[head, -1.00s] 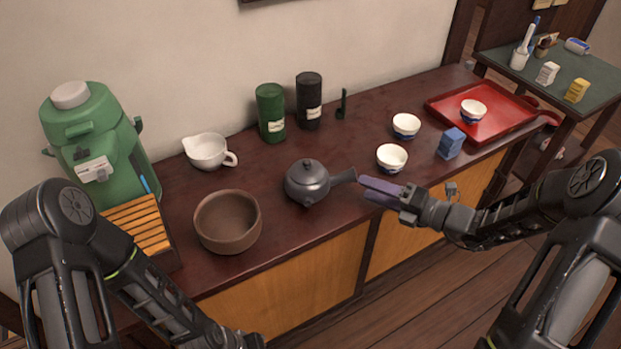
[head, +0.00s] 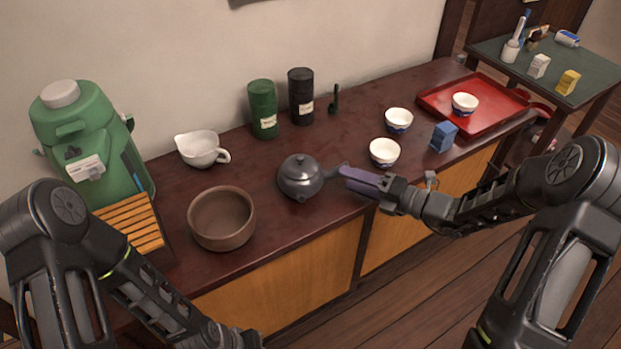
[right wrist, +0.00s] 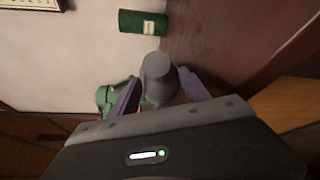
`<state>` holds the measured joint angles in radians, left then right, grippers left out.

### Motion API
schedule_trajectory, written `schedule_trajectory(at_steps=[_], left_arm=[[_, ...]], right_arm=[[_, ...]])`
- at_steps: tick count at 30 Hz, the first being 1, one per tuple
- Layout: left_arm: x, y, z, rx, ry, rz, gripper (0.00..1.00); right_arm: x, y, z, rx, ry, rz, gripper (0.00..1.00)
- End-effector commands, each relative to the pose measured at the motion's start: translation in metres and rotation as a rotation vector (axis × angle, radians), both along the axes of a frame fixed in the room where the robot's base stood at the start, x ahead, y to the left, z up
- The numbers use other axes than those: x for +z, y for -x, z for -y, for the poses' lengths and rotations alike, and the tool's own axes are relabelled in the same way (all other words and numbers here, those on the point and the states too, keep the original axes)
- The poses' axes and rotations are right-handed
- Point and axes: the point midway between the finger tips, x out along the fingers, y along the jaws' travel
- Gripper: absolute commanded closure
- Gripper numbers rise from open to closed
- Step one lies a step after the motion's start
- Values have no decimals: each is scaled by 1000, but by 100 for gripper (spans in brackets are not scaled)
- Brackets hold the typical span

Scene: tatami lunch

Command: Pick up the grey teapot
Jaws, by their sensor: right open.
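The grey teapot (head: 301,177) stands upright on the dark wooden counter, with its side handle pointing right toward my right gripper. My right gripper (head: 346,176) is open, its purple fingers at the handle's end. In the right wrist view the teapot's handle (right wrist: 157,78) shows end-on between the two spread fingers (right wrist: 155,92), with a gap visible on the right; contact cannot be told. The handle hides most of the pot's body there. My left arm comes in at the lower left of the head view, and its gripper is out of the frame.
A brown bowl (head: 221,218) stands left of the teapot, a white pouring cup (head: 201,150) behind it. Green (head: 263,108) and black (head: 301,96) canisters stand at the back. White cups (head: 384,152), a blue box (head: 444,136) and a red tray (head: 490,127) are to the right.

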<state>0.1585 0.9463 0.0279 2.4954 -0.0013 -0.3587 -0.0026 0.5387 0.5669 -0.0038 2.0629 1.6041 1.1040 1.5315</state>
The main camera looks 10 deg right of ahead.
Motion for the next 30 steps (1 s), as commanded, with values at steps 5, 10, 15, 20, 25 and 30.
schedule_trajectory(at_steps=[5, 10, 15, 20, 25, 30], left_arm=[[0, 0, 0, 0, 0, 0, 100], [-1, 0, 0, 0, 0, 0, 100], [-1, 0, 0, 0, 0, 0, 100], [-1, 0, 0, 0, 0, 0, 100], [-1, 0, 0, 0, 0, 0, 100], [-1, 0, 0, 0, 0, 0, 100]], right_arm=[[-4, -17, -20, 3, -2, 0, 46], [-6, -29, -33, 2, -1, 1, 46], [-6, -30, -34, 0, -1, 1, 46], [-7, -30, -34, 0, -1, 1, 46], [-6, -30, -34, 0, -1, 1, 46], [-6, -30, -34, 0, -1, 1, 50]])
